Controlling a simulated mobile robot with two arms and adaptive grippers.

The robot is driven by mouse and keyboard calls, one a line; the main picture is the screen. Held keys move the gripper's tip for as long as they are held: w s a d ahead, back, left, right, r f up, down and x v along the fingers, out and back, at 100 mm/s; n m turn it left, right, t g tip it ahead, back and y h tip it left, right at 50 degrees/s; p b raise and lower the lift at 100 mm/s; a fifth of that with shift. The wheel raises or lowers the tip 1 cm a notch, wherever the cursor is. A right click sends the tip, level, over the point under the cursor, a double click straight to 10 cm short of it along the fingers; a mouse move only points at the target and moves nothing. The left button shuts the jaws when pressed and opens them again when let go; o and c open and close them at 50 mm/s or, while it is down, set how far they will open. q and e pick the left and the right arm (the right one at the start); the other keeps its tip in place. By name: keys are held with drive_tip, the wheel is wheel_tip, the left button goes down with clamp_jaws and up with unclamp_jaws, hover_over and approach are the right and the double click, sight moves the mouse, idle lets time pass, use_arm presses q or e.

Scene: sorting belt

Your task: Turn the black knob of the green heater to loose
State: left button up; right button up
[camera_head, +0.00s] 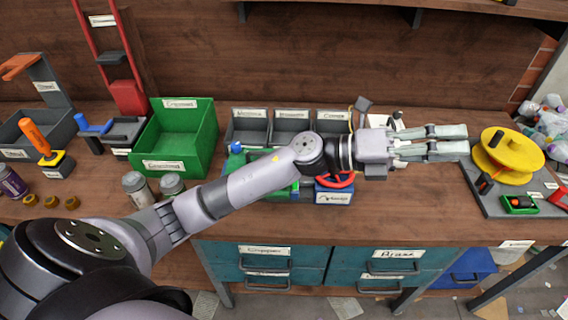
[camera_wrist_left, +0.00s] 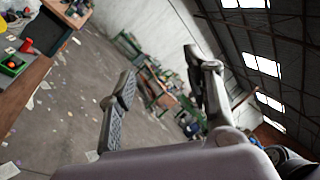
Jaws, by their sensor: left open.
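A green body (camera_head: 258,155) stands on the bench behind my left forearm, which hides much of it. A blue knob-like part (camera_head: 236,147) shows at its left end. I cannot tell whether this is the green heater, and I see no black knob on it. My left gripper (camera_head: 467,141) is open and empty, stretched to the right above the bench, short of the yellow spool. Its two spread fingers also show in the left wrist view (camera_wrist_left: 160,64), with only floor and distant clutter beyond. My right gripper is out of view.
A yellow spool (camera_head: 512,152) stands on a dark board at right, with a small green box (camera_head: 520,204). A green bin (camera_head: 182,135) and grey bins (camera_head: 249,128) line the back. A blue box with a red wheel (camera_head: 334,193) sits under my wrist. The front bench edge is clear.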

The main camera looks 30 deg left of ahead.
use_arm(q)
drive_tip(key=a+f+m+g+y, duration=0.7)
drive_tip(key=a+f+m+y, duration=0.3)
drive_tip(key=y, duration=0.1)
drive_tip(key=w+a+r+n+y, duration=0.15)
drive_tip(key=a+y, duration=0.35)
drive_tip(key=a, duration=0.6)
drive_tip(key=a+r+y, duration=0.2)
drive_tip(key=a+y, duration=0.2)
drive_tip(key=a, duration=0.6)
drive_tip(key=f+p, duration=0.1)
drive_tip(key=f, duration=0.4)
drive_tip(key=f+p, duration=0.1)
drive_tip(key=f, duration=0.5)
drive_tip(key=f+p, duration=0.1)
drive_tip(key=f, duration=0.5)
drive_tip(key=shift+a+f, duration=0.15)
drive_tip(key=shift+a, duration=0.2)
drive_tip(key=shift+c, duration=0.5)
clamp_jaws()
